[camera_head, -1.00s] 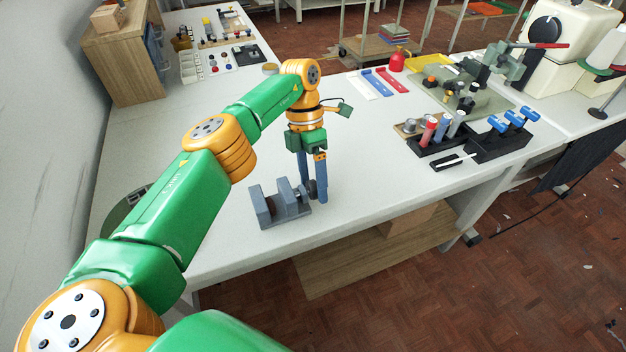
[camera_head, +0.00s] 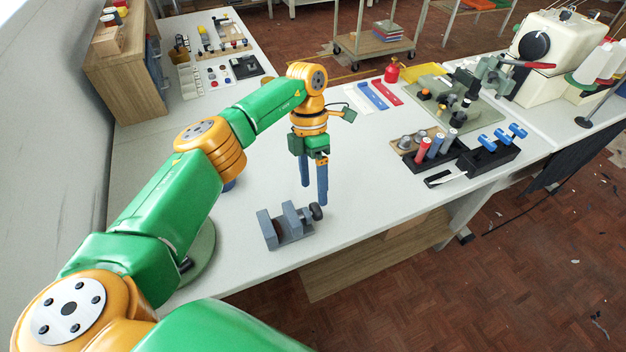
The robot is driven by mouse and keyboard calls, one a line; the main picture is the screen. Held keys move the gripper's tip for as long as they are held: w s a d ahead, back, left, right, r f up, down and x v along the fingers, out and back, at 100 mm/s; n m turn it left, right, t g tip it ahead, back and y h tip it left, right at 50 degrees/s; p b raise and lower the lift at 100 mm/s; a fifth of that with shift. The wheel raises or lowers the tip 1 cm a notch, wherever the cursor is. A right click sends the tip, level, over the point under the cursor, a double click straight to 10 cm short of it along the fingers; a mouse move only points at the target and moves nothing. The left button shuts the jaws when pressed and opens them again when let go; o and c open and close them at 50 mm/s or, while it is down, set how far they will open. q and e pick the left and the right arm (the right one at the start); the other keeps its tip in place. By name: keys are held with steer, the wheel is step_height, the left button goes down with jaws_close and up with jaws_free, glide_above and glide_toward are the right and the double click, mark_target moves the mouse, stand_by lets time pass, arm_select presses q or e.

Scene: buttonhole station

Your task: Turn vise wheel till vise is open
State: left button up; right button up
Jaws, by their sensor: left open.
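The small grey vise (camera_head: 287,228) stands on the white table near its front edge. It has two upright jaws with a gap between them. Its dark round wheel (camera_head: 316,211) sits on the right end. My left gripper (camera_head: 314,194) points down with its two blue fingers apart. It is just above and behind the wheel in the picture, and nothing shows between the fingers. Whether a fingertip touches the wheel I cannot tell. My right gripper is out of view.
A sewing machine (camera_head: 545,50) is at the back right. The table is clear around the vise, and its front edge is close.

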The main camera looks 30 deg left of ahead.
mark_target(317, 206)
arm_select(q)
steer(key=s+t+y+p, duration=0.1)
steer(key=p, duration=0.1)
steer(key=d+r+m+t+p, duration=0.1)
steer(key=p, duration=0.1)
steer(key=shift+s+d+y+p, duration=0.3)
steer(key=shift+s+y+p, duration=0.05)
steer(key=shift+y+p, duration=0.05)
steer(key=shift+t, duration=0.4)
step_height(317, 206, down, 7)
steer(key=shift+w+f+p, duration=0.1)
steer(key=shift+p, duration=0.3)
steer(key=shift+c, duration=0.2)
